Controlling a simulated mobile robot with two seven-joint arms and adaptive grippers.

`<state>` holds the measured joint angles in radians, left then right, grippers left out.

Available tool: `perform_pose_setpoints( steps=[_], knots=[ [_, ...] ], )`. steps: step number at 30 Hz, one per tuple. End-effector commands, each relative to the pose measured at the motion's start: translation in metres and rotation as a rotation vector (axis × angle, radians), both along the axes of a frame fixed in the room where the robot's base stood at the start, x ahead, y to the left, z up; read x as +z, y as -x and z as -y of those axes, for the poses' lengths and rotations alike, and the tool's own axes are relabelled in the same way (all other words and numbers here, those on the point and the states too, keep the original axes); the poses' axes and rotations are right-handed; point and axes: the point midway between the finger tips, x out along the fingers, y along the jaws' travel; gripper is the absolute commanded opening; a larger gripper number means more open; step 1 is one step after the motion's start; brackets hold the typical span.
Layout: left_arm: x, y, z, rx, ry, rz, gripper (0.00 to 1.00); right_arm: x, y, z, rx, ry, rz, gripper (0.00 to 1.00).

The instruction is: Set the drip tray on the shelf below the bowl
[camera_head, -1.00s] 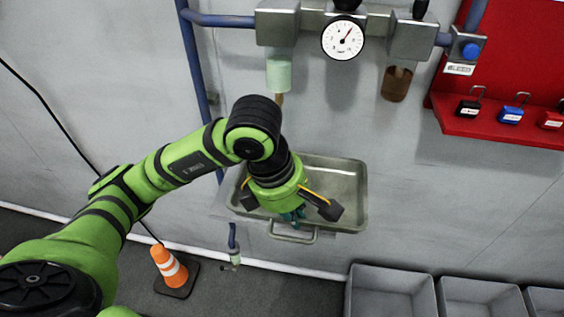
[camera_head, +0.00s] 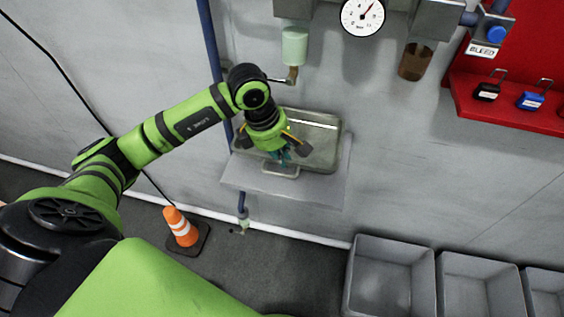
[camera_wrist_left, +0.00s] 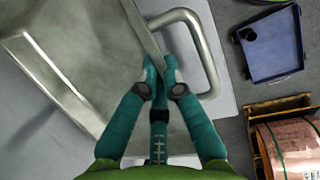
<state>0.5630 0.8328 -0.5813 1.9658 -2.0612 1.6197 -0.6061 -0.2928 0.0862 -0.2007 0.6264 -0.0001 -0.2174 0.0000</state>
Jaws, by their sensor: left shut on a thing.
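The drip tray (camera_head: 318,138) is a shallow metal tray with a loop handle (camera_head: 281,171) at its front. My left gripper (camera_head: 284,156) is shut on its front rim; the wrist view shows the fingers (camera_wrist_left: 158,75) closed on the tray wall (camera_wrist_left: 145,35) beside the handle (camera_wrist_left: 208,55). The tray is over the pale grey wall shelf (camera_head: 318,190), whose front and right parts show. I cannot tell whether its underside touches. A pale green bowl (camera_head: 295,47) with a drain elbow hangs above the tray. An amber-brown bowl (camera_head: 415,62) hangs further right. My right gripper is not in view.
A blue pipe (camera_head: 212,50) runs down the wall at the left. Grey bins (camera_head: 391,242) stand at lower right, an orange cone (camera_head: 180,226) at lower left. The wrist view shows a blue tray (camera_wrist_left: 270,45) and a copper roll (camera_wrist_left: 288,145).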

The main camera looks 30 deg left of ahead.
Motion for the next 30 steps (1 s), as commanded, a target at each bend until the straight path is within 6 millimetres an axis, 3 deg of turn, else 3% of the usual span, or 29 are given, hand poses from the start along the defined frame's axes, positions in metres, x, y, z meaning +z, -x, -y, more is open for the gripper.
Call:
perform_pose_setpoints(
  steps=[9,18,21,30],
  knots=[
    [-0.037,0.0,0.0,0.001,0.0,-0.001,0.0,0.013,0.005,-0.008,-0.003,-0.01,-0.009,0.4],
    [-0.039,0.0,0.0,0.0,0.0,0.002,0.0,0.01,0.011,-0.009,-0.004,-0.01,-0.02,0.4],
    [-0.04,0.001,0.0,0.001,0.0,-0.002,0.31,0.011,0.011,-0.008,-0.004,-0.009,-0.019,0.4],
    [-0.039,0.001,0.0,0.001,0.0,-0.002,0.31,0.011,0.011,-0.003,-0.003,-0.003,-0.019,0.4]
  ],
)
